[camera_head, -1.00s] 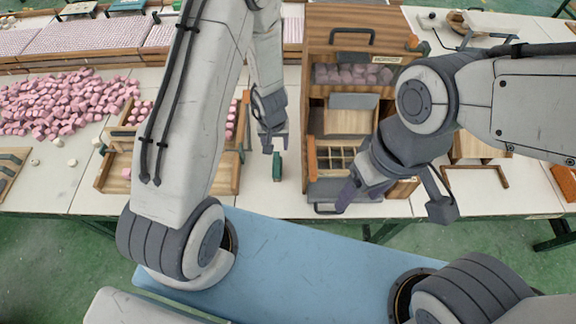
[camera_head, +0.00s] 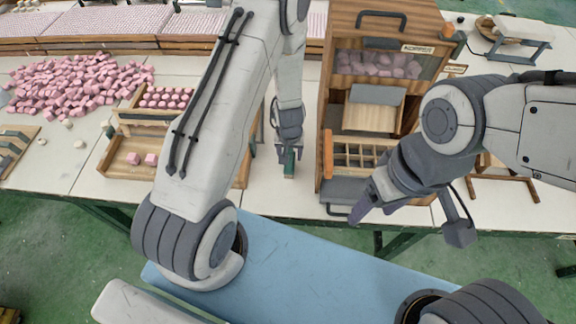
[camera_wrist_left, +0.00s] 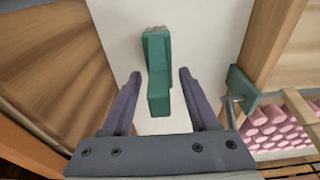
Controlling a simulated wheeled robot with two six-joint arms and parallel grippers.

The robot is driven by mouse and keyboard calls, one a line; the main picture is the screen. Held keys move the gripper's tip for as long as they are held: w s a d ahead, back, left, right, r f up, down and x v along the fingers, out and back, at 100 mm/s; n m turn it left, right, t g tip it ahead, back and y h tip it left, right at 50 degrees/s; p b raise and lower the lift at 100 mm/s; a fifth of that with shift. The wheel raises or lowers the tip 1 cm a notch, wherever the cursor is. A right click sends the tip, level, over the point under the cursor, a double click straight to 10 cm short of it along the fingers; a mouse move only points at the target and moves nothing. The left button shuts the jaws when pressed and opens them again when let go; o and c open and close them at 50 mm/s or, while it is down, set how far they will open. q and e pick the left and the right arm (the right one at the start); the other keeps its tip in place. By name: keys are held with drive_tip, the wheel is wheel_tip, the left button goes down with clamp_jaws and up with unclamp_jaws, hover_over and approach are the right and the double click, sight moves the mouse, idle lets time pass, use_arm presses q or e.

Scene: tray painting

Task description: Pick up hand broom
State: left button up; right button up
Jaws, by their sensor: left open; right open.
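The hand broom (camera_head: 289,170) is a small green piece lying on the white table, between the wooden tray and the wooden cabinet. In the left wrist view the broom (camera_wrist_left: 158,75) shows a green handle towards me and a paler bristle end farther off. My left gripper (camera_head: 288,156) is open above it and partly hides it in the head view. In the left wrist view the two purple fingers of the left gripper (camera_wrist_left: 160,76) stand on either side of the handle, with gaps. My right gripper (camera_head: 374,210) is open and empty in front of the cabinet.
The wooden cabinet (camera_head: 325,130) stands close to the right of the broom. The wooden tray (camera_head: 120,182) with pink blocks is to its left. A heap of pink blocks (camera_head: 75,85) lies at the far left. A narrow strip of table around the broom is clear.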

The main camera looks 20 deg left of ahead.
use_arm(q)
drive_tip(key=shift+r, duration=0.1)
clamp_jaws()
drive_tip(key=shift+r, duration=0.1)
wheel_tip(320, 180, up, 10)
drive_tip(key=p, duration=0.9)
